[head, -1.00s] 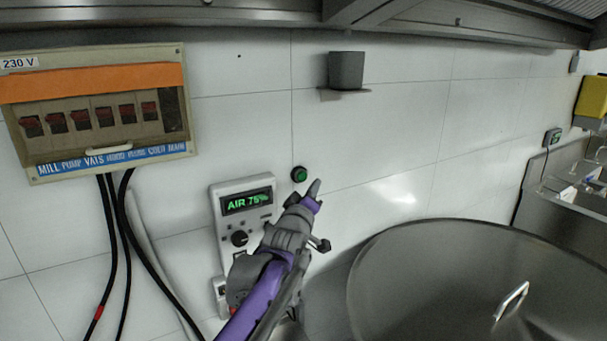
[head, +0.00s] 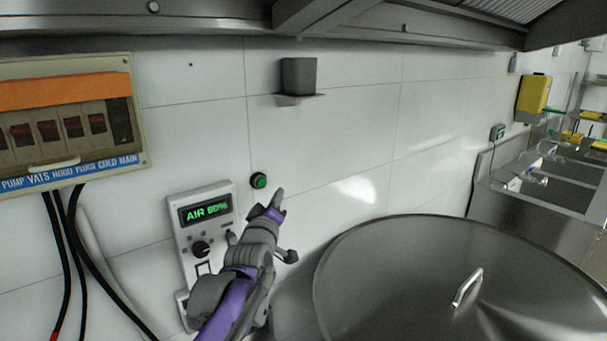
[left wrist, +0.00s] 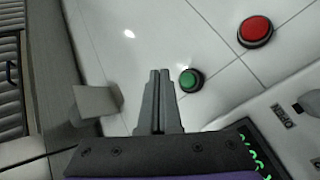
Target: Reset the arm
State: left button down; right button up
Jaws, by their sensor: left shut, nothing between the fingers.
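My left gripper (head: 274,203) is shut and empty, raised in front of the white tiled wall. In the head view its tip is just below and right of a green button (head: 259,180) on the wall. In the left wrist view the closed fingers (left wrist: 160,85) point towards the wall, and the green button (left wrist: 190,80) shows just right of their tips, apart from them in the picture. A red button (left wrist: 256,31) shows farther right there; I cannot find it in the head view. A control panel (head: 186,232) reading AIR 80% is left of my arm, partly hidden by it. My right gripper is out of view.
A breaker box (head: 68,172) with an orange cover hangs at the left, with black cables below. A large lidded metal vat (head: 400,260) fills the lower right. Sinks stand beyond it.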

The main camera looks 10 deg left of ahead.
pick_arm(q)
notch_tip(320, 180, down, 7)
jog(key=b, duration=0.3)
jog(key=s+d+f+m+g, duration=0.1)
jog(key=s+f+m+g, duration=0.2)
jog(key=s+f, duration=0.6)
jog(key=s+d+f+m+g+h, duration=0.1)
jog(key=s+f+m+g, duration=0.3)
jog(key=s+f, duration=0.6)
jog(key=s+d+f+m+g, duration=0.1)
jog(key=s+f+m+g, duration=0.2)
jog(key=s, duration=1.4)
notch_tip(320, 180, down, 7)
jog(key=g, duration=0.3)
jog(key=shift+s+r+m, duration=0.15)
jog(key=shift+s+m, duration=0.15)
jog(key=shift+s, duration=0.05)
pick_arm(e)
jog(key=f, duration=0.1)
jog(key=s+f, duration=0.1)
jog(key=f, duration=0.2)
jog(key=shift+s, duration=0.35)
